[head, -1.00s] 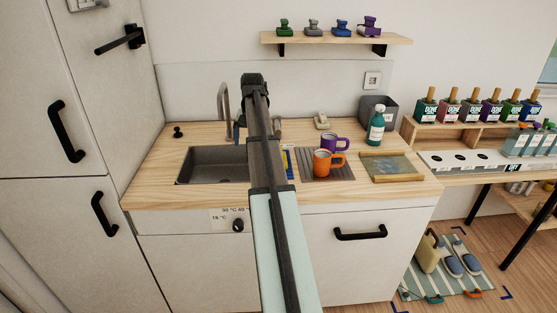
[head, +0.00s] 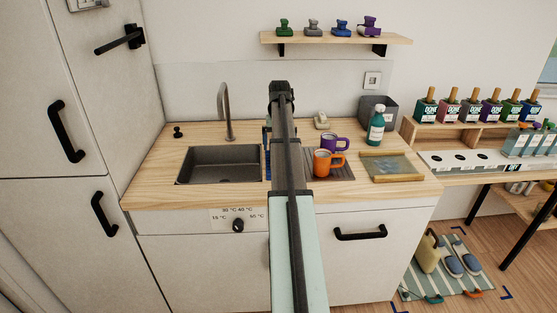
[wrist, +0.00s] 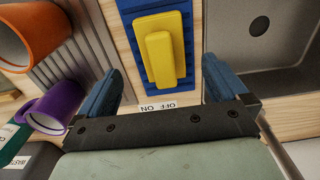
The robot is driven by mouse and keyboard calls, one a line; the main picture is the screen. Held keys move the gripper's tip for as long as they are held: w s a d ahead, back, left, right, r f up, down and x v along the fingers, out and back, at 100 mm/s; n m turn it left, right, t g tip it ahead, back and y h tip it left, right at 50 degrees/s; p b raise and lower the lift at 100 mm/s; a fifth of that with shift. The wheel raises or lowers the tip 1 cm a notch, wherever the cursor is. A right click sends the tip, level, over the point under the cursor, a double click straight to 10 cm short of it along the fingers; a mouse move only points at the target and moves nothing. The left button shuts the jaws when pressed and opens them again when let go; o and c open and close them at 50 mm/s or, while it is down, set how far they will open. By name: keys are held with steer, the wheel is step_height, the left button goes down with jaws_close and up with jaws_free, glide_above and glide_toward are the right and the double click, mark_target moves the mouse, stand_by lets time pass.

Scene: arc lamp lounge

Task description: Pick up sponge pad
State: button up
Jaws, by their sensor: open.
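The sponge pad (wrist: 160,50) is a yellow block with a raised grip on top, lying on a blue ribbed strip (wrist: 132,62) in the wrist view. My gripper (wrist: 162,66) is open and empty. Its two blue fingers show to the left and right of the pad, apart from it, with the pad between them in the picture. In the head view my arm hides the pad; the gripper is mostly hidden behind the arm too.
The sink (head: 218,164) lies left of my arm. An orange mug (head: 325,163) and a purple mug (head: 332,142) stand close by on the ribbed drainer (head: 343,172). A tall faucet (head: 226,108) rises behind the sink. A green bottle (head: 376,126) stands further right.

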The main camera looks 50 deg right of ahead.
steer(key=shift+a+f, duration=0.2)
steer(key=shift+f, duration=2.65)
steer(key=c, duration=1.2)
steer(key=shift+o, duration=0.2)
steer(key=shift+r, duration=0.15)
step_height(320, 180, up, 10)
steer(key=shift+f, duration=0.1)
